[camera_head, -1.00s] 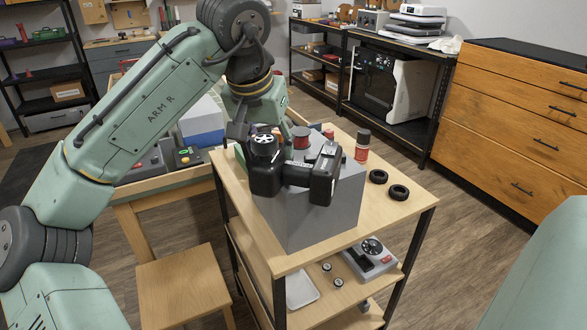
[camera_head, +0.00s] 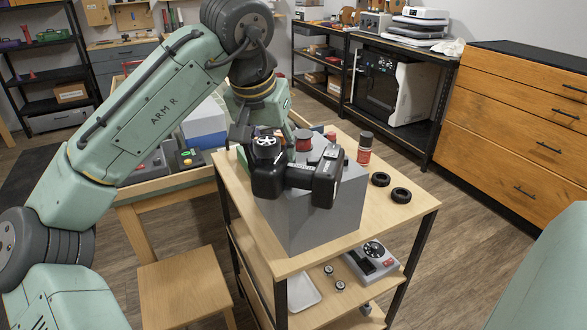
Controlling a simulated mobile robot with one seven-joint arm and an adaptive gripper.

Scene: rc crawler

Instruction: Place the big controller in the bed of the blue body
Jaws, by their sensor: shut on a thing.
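The big controller (camera_head: 328,178) appears to be the bulky black object with a white-spoked wheel on its left part. It is over the top of a grey block on the wooden cart; I cannot tell if it touches the block. My gripper (camera_head: 243,137) comes down from the upper left and is shut on it; the fingertips are largely hidden behind the controller and the arm. A blue and white box-like thing (camera_head: 206,125) is on the bench behind my arm; I cannot tell if it is the blue body. No truck bed shows clearly.
The grey block (camera_head: 315,220) fills much of the cart top (camera_head: 408,211). A red bottle (camera_head: 365,149), a red jar (camera_head: 303,141) and two black tyres (camera_head: 380,179) are nearby. A grey device (camera_head: 373,258) and a white tray (camera_head: 302,292) are on the lower shelf. A stool (camera_head: 185,285) stands left.

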